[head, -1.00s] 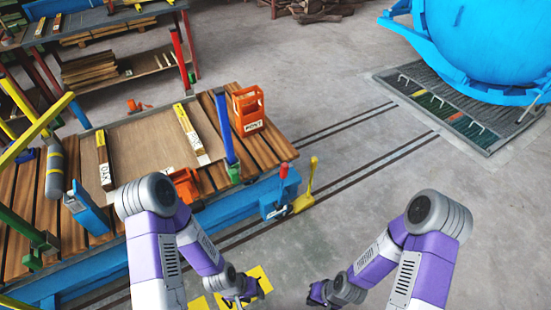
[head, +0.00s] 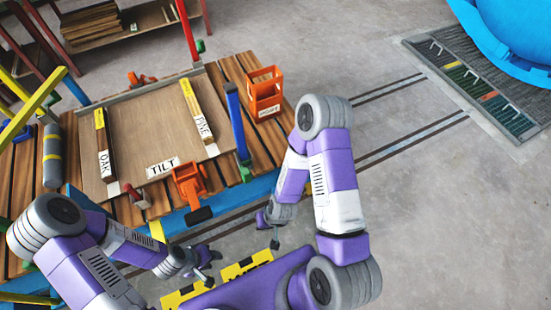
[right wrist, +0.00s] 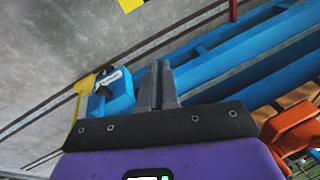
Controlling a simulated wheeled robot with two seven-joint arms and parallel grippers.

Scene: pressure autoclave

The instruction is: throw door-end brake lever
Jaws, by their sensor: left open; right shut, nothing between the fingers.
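In the right wrist view a blue box (right wrist: 112,98) with a small white label and a dark knob on top sits at the end of the cart's blue frame. A yellow lever piece (right wrist: 82,92) stands right beside it. The label is too small to read. In the head view my right arm hides both. My right gripper (right wrist: 158,72) is shut and empty, its fingertips in front of the blue frame near the box; I cannot tell any contact. It also shows in the head view (head: 275,240). My left gripper (head: 207,270) is open and empty above the yellow floor marking.
The cart (head: 262,150) has a wooden slat deck with a tilting board (head: 145,125), an orange crate (head: 264,92), a blue post (head: 236,120) and an orange bracket (head: 190,182). Rails cross the floor. A blue vessel (head: 510,35) stands at upper right.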

